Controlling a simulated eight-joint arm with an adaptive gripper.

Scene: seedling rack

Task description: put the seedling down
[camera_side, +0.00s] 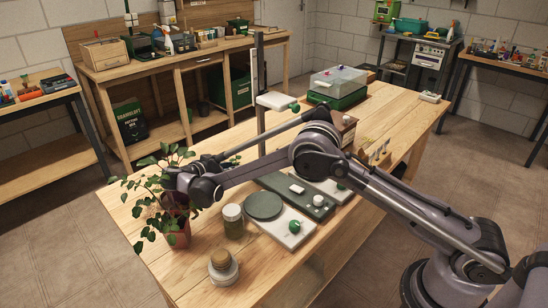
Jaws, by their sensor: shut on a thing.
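The seedling (147,187) is a leafy green plant at the near left corner of the wooden table (130,222). Its leaves spread to the left of and above my gripper (172,184). My gripper is shut on the seedling, though leaves and the wrist hide most of the fingers and the exact grip. A reddish-brown pot (179,238) shows just below the gripper, with leaves hanging in front of it. I cannot tell whether this pot touches the table or whether all the leaves belong to one plant.
A lidded jar (234,222) stands right of the pot, and a corked jar (222,268) nearer the front edge. A scale with a dark round plate (263,205) lies farther right. A clear-lidded green tray (338,88) and a post stand (261,95) are farther back.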

